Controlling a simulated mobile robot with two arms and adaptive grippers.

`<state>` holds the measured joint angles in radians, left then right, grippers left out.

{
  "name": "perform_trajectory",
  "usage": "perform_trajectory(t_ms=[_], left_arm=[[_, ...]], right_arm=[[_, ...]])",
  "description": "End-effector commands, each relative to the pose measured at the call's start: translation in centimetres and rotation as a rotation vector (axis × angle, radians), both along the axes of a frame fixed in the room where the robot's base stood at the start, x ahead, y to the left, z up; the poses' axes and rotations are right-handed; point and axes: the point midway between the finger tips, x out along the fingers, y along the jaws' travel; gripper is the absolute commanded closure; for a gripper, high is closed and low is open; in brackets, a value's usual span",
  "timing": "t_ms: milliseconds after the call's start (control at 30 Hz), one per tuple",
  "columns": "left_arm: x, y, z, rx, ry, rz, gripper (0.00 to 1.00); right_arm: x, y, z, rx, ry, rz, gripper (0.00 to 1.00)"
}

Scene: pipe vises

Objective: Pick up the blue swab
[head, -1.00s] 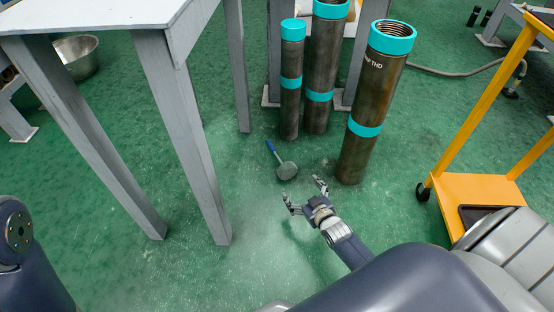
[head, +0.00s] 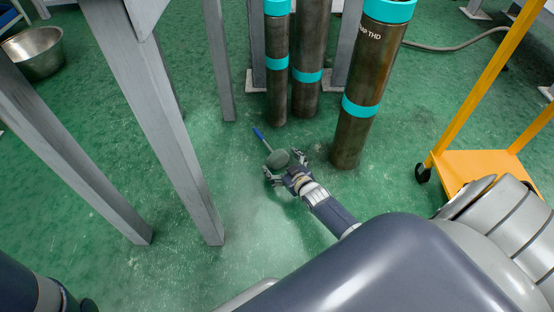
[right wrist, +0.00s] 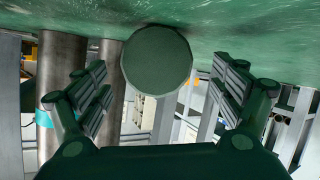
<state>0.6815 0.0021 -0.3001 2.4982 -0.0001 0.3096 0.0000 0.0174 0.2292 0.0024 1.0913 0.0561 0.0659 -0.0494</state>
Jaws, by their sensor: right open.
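The blue swab (head: 277,159) lies on the green floor in the head view, its thin blue handle pointing away from me and its thick grey-green head toward me. My right gripper (head: 285,167) is low at the head end, open, with a finger on either side of the head. In the right wrist view the round end of the swab's head (right wrist: 157,65) sits between the spread fingers, with gaps on both sides. The handle is hidden behind the head there. My left gripper is out of view; only part of that arm shows at the lower left.
Teal-banded pipes (head: 357,135) stand just beyond and right of the swab. Grey table legs (head: 165,115) rise on the left. A yellow cart (head: 490,165) stands at the right and a metal bowl (head: 35,55) at the far left. The floor left of the swab is clear.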

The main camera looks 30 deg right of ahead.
Motion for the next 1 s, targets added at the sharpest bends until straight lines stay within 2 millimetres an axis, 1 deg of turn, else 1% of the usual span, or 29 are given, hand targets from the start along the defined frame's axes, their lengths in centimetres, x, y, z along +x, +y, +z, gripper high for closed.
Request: perform_trajectory(t_ms=[33, 100, 200, 300, 433, 700, 733, 767, 800, 867, 900, 933, 967, 1000], left_arm=[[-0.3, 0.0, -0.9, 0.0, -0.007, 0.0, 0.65], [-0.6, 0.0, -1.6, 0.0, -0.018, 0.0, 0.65], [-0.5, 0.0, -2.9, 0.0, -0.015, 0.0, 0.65], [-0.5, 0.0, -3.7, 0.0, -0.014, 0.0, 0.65], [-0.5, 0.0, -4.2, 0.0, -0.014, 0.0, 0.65], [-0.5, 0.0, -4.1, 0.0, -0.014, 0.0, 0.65], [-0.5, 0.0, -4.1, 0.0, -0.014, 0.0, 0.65], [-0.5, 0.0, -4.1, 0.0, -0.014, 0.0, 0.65], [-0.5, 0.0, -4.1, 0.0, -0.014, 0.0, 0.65], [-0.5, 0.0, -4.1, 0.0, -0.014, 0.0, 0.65], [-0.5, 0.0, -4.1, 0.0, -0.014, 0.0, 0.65], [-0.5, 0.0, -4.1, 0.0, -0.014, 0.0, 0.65], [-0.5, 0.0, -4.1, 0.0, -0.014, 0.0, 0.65], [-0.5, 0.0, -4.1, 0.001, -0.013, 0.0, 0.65]], right_arm=[[0.6, -0.1, -0.5, -0.001, -0.003, 0.0, 0.12], [1.5, -0.3, -0.8, -0.001, -0.005, 0.001, 0.12], [2.6, -0.5, -1.1, -0.002, -0.004, 0.001, 0.12], [3.6, -0.6, -1.4, 0.0, -0.002, 0.0, 0.12], [4.3, -0.7, -1.5, 0.0, -0.002, 0.0, 0.12], [4.4, -0.7, -1.3, 0.001, -0.001, 0.0, 0.12], [4.4, -0.7, -1.3, 0.001, -0.001, 0.0, 0.16], [4.4, -0.7, -1.3, 0.0, -0.001, 0.0, 0.23], [4.4, -0.7, -1.4, 0.0, -0.001, 0.0, 0.32], [4.4, -0.7, -1.4, 0.0, -0.001, 0.0, 0.46], [4.4, -0.7, -1.4, 0.0, -0.001, 0.0, 0.55], [4.4, -0.7, -1.4, 0.0, -0.001, 0.0, 0.62], [4.4, -0.7, -1.4, 0.0, -0.001, 0.0, 0.64], [4.4, -0.7, -1.4, 0.0, -0.001, 0.0, 0.64]])
